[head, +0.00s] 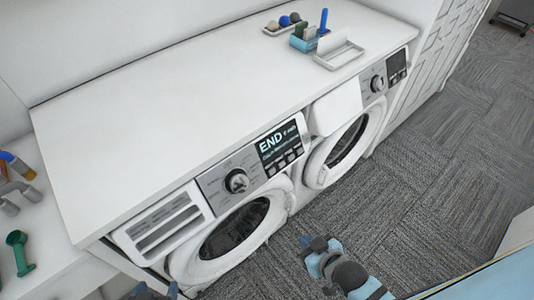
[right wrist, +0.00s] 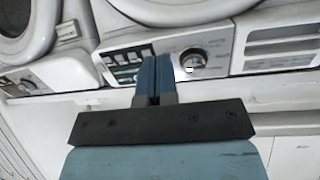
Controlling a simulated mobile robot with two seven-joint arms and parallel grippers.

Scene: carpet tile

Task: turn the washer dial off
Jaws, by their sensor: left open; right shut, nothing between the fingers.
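The washer dial (head: 236,181) is a dark round knob with a silver rim on the left machine's grey panel. A lit display (head: 278,145) beside it reads END. In the right wrist view, which is upside down, the dial (right wrist: 190,62) shows just right of my fingertips. My right gripper (head: 315,243) is shut and empty, in front of the machines and apart from the dial; its blue fingers (right wrist: 154,78) are together in the wrist view. My left gripper (head: 156,290) is open at the bottom edge of the head view, mostly cut off.
A second front-loader with its own dial (head: 377,82) stands to the right. The white countertop (head: 160,110) is mostly clear, with a small caddy (head: 305,38) and tray at the back. Grey carpet (head: 430,170) is open at right.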

